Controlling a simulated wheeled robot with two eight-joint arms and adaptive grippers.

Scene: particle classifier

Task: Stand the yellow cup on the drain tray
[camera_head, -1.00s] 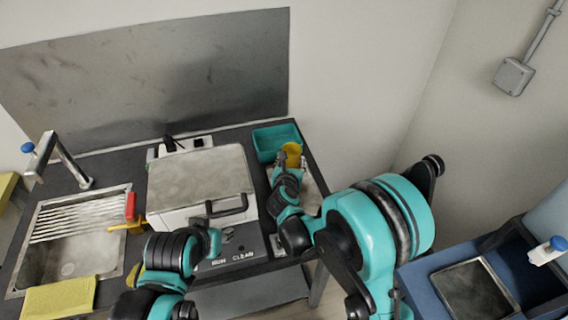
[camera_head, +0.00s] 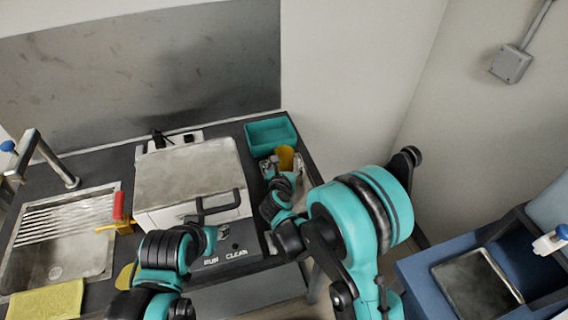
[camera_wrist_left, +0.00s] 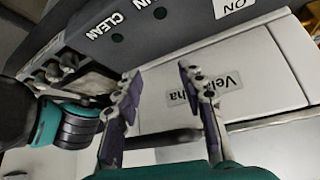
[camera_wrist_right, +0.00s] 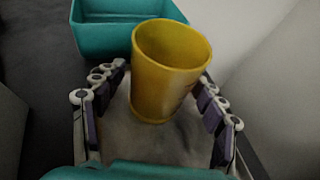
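The yellow cup (camera_head: 285,157) stands upright in front of the teal bin at the counter's right end. It also shows in the right wrist view (camera_wrist_right: 165,85), over a grey surface that looks like the drain tray (camera_wrist_right: 140,145), largely hidden by my gripper and the cup. My right gripper (camera_wrist_right: 165,72) has its fingers spread on either side of the cup, with a small gap visible at the left finger. My left gripper (camera_wrist_left: 158,70) is open and empty, its fingers apart in front of the machine's white front.
The teal bin (camera_head: 271,137) is just behind the cup. A white machine with a grey lid (camera_head: 190,170) and a black handle stands to the left. Further left are the sink with a ribbed rack (camera_head: 65,218), a red-handled item (camera_head: 118,206) and a yellow cloth (camera_head: 46,300).

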